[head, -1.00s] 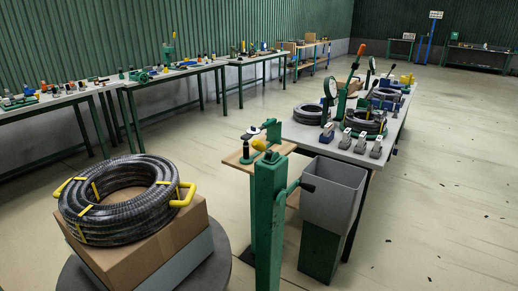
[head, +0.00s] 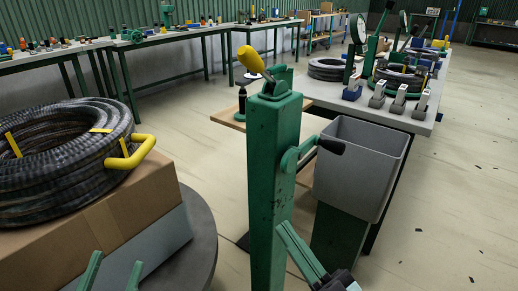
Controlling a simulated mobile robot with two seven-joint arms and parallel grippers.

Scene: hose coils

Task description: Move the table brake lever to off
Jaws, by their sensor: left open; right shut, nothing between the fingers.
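A green post (head: 272,190) stands upright in the middle of the head view. A lever with a yellow grip (head: 250,60) sits on its top, tilted up and to the left. A second lever with a black grip (head: 331,145) is on the post's right side, pointing right and slightly up. No label shows which of them is the table brake. My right gripper (head: 283,228) is shut and empty, low beside the post and below the black-gripped lever, apart from it. My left gripper (head: 117,261) is open and empty at the bottom left, in front of the box.
A black hose coil (head: 50,185) with yellow handles lies on a cardboard box (head: 100,220) over a round dark table (head: 203,225). A grey bin (head: 360,165) stands right of the post. A workbench (head: 325,95) with coils is behind.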

